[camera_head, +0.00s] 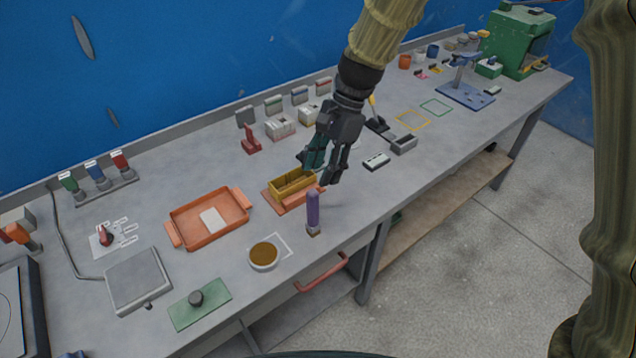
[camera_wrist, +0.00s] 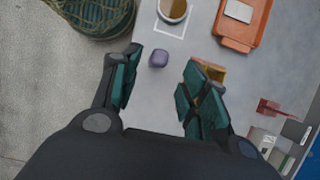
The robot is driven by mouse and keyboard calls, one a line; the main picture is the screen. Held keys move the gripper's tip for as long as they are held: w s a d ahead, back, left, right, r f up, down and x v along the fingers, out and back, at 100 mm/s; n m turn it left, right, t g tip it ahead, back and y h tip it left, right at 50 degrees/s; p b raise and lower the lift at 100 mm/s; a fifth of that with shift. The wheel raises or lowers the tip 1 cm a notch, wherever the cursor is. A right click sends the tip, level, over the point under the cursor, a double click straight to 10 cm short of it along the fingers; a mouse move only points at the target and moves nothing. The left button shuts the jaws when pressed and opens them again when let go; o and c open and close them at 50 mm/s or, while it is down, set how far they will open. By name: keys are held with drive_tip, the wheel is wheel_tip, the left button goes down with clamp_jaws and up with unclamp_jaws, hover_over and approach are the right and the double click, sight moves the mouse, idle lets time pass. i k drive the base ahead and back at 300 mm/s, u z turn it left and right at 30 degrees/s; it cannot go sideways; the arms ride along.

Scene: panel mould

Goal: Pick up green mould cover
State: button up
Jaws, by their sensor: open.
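My gripper (camera_head: 322,174) hangs over the bench by the yellow mould box (camera_head: 293,184), well to the right of the cover. Its fingers are apart and empty. In the wrist view my gripper (camera_wrist: 158,88) shows wide-spread fingers, with the purple-handled tool (camera_wrist: 159,57) beyond the gap and the mould box (camera_wrist: 212,72) partly behind the right finger.
An orange tray (camera_head: 208,217), a bowl of brown material (camera_head: 263,256) and a grey scale-like plate (camera_head: 138,280) stand near the cover. The purple tool (camera_head: 313,212) stands upright close to my gripper. Bare bench surrounds the cover on most sides.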

sight(201, 302)
drive_tip(key=u, duration=1.05)
